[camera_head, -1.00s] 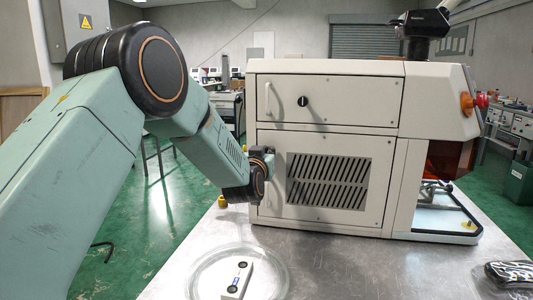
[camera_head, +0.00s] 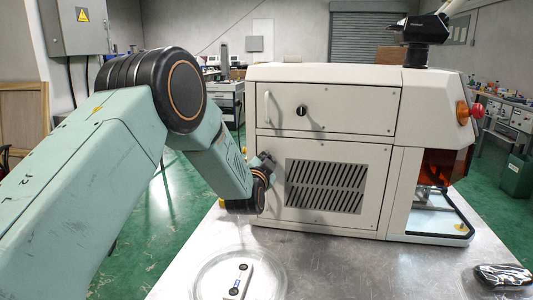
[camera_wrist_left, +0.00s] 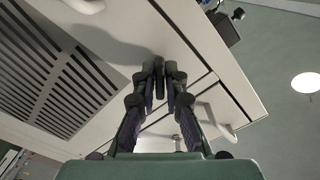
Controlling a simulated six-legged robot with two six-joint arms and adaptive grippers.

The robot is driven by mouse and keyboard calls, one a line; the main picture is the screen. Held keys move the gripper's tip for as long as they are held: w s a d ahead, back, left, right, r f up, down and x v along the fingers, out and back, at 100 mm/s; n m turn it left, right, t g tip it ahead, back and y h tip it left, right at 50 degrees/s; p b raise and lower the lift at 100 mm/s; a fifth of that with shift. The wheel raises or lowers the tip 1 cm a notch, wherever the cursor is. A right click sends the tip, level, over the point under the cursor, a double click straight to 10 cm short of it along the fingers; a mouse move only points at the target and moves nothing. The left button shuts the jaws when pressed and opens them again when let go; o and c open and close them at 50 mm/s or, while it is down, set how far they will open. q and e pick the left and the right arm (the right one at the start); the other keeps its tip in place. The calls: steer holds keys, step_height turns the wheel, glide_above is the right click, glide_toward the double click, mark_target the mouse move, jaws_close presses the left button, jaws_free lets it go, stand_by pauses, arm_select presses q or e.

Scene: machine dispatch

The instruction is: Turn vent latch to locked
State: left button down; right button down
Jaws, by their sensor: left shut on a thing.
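The cream machine (camera_head: 350,140) stands on the metal table with its slotted vent panel (camera_head: 325,185) in the lower front. My left gripper (camera_head: 265,162) is at the left edge of that panel. In the left wrist view, its fingers (camera_wrist_left: 160,80) are closed around a small dark upright piece, the vent latch (camera_wrist_left: 159,70), in front of the cream panel. The slotted vent (camera_wrist_left: 50,75) shows at the left there. In the head view the gripper hides the latch, and I cannot tell its turn angle. My right gripper is not in view.
Above the vent is a drawer-like panel with a white handle (camera_head: 267,107) and a black knob (camera_head: 302,109). A clear round dish (camera_head: 208,268) with a small white device (camera_head: 236,281) sits at the table front. A dark packet (camera_head: 503,275) lies at the right. The table between them is clear.

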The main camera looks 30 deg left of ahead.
arm_select(q)
steer(key=m+p, duration=0.2)
steer(key=m, duration=0.2)
steer(key=shift+m+p, duration=0.3)
steer(key=shift+m, duration=0.1)
steer(key=shift+f+m+p, duration=0.15)
steer(key=shift+m+p, duration=0.95)
steer(key=shift+m, duration=1.2)
steer(key=c, duration=1.5)
jaws_free()
steer(key=shift+o, duration=0.2)
steer(key=shift+d, duration=0.1)
steer(key=v, duration=1.2)
